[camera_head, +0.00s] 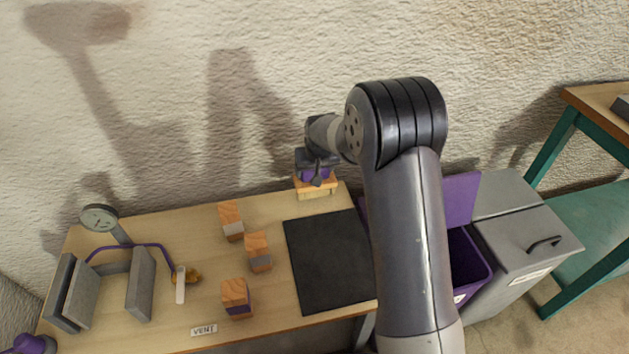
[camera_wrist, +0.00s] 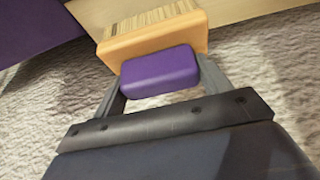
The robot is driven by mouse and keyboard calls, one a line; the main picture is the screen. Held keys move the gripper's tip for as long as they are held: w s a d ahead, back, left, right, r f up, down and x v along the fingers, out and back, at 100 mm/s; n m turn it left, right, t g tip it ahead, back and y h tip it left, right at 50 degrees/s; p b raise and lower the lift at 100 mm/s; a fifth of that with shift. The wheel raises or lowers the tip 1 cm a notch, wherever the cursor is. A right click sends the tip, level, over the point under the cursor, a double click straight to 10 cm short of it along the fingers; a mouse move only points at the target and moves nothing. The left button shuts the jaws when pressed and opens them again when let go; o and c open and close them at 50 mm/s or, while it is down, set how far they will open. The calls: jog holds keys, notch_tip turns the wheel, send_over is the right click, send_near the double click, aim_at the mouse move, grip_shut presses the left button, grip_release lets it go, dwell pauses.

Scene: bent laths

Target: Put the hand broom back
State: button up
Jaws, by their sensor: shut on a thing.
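The hand broom (camera_head: 317,190) is at the back edge of the wooden table, near the wall. It has an orange block with pale bristles and a purple grip. My gripper (camera_head: 317,168) is shut on the purple grip from above. In the wrist view the broom's orange block (camera_wrist: 155,38) and its bristles lie beyond the purple grip, and my gripper's fingers (camera_wrist: 160,80) stand on both sides of the grip. The bristles point down at the table; I cannot tell whether they touch it.
A dark mat (camera_head: 327,262) lies just in front of the broom. Several wooden blocks (camera_head: 258,251) stand left of it. A dial gauge (camera_head: 99,218) and grey plates (camera_head: 140,284) are at the left. A purple bin (camera_head: 468,262) and a grey cabinet (camera_head: 525,247) stand right of the table.

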jog(key=shift+f, duration=1.95)
jog(key=shift+f, duration=0.15)
jog(key=o, duration=0.9)
jog(key=shift+o, duration=0.2)
jog(key=shift+r, duration=0.3)
jog(key=v, duration=1.1)
jog(key=shift+s+r+p, duration=0.25)
jog(key=shift+r+p, duration=0.05)
jog(key=shift+d, duration=0.1)
